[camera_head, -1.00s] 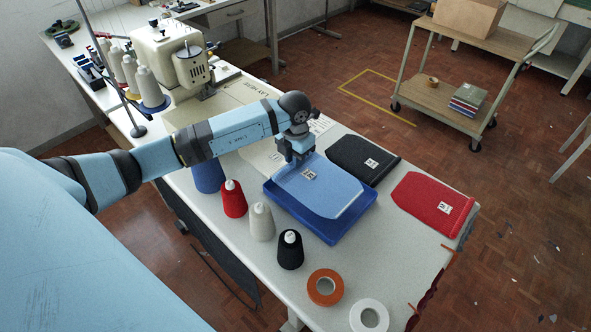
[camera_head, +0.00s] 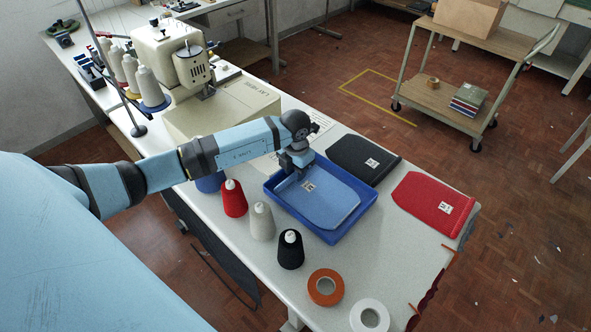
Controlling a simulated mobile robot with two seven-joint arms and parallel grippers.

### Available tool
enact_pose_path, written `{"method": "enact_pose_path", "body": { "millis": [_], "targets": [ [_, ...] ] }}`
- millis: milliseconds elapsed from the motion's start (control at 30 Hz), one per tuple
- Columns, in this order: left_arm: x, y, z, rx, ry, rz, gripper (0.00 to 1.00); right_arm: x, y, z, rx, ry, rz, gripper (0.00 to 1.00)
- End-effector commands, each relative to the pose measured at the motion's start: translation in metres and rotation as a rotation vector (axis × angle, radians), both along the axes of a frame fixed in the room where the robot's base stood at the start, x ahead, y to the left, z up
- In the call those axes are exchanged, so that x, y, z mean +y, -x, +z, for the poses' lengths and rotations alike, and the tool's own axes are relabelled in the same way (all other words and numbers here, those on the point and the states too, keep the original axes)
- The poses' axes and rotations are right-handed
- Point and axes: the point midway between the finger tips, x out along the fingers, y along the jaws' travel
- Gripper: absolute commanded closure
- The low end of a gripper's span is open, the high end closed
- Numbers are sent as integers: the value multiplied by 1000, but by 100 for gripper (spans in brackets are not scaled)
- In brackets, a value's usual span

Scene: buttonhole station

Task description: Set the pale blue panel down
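The pale blue panel (camera_head: 327,206) lies nearly flat inside the blue tray (camera_head: 329,240) on the table, within its rim. A white label shows near the panel's end by the gripper. My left gripper (camera_head: 297,176) reaches in from the left and points down at that end, over the tray's far left part. It appears shut on the panel's edge, though its fingertips are small and partly hidden. A cream board marked "LAY HERE" (camera_head: 240,108) lies by the sewing machine. My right gripper is not in view.
A black panel (camera_head: 360,158) and a red panel (camera_head: 430,203) lie right of the tray. Red (camera_head: 234,200), white (camera_head: 261,222) and black (camera_head: 290,250) thread cones stand to its left. Orange (camera_head: 325,288) and white (camera_head: 369,317) rolls lie near the front. A sewing machine (camera_head: 172,50) stands behind.

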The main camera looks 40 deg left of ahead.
Motion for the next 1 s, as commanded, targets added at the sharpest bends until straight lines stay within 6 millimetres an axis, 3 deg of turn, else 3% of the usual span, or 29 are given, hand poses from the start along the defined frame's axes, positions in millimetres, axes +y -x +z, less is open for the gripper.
{"method": "enact_pose_path", "body": {
  "millis": [267,700,1000],
  "targets": [
    [0,-1,10,-2,0,-1,71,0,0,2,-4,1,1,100],
    [1,-1,97,-3,-2,-1,71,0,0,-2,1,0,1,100],
    [1,0,123,0,0,-1,71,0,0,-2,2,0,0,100]
  ]
}}
